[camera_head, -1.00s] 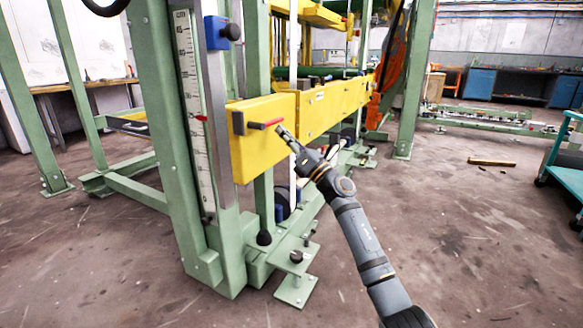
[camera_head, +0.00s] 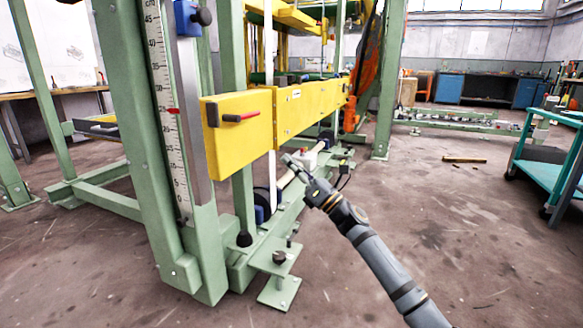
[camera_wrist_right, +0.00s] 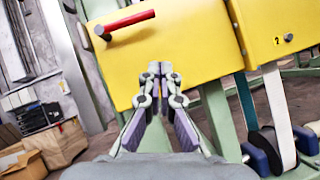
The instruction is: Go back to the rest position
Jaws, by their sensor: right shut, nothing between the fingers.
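My right gripper (camera_head: 287,160) is shut and empty in the head view, in front of and below the yellow beam (camera_head: 240,142) of the green machine. It is apart from the beam there. In the right wrist view the closed fingertips (camera_wrist_right: 154,72) appear in front of the yellow panel (camera_wrist_right: 190,40). A red-handled lever (camera_head: 240,116) sits on the beam's near end, up and to the left of my gripper; it also shows at the upper left of the right wrist view (camera_wrist_right: 124,22). My left gripper is not in view.
A green post with a white scale (camera_head: 165,110) stands left of the beam. A green foot plate (camera_head: 280,290) juts out low in front. A teal cart (camera_head: 545,170) stands at the right. The floor between is mostly open, with a small yellowish block (camera_head: 464,160) on it.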

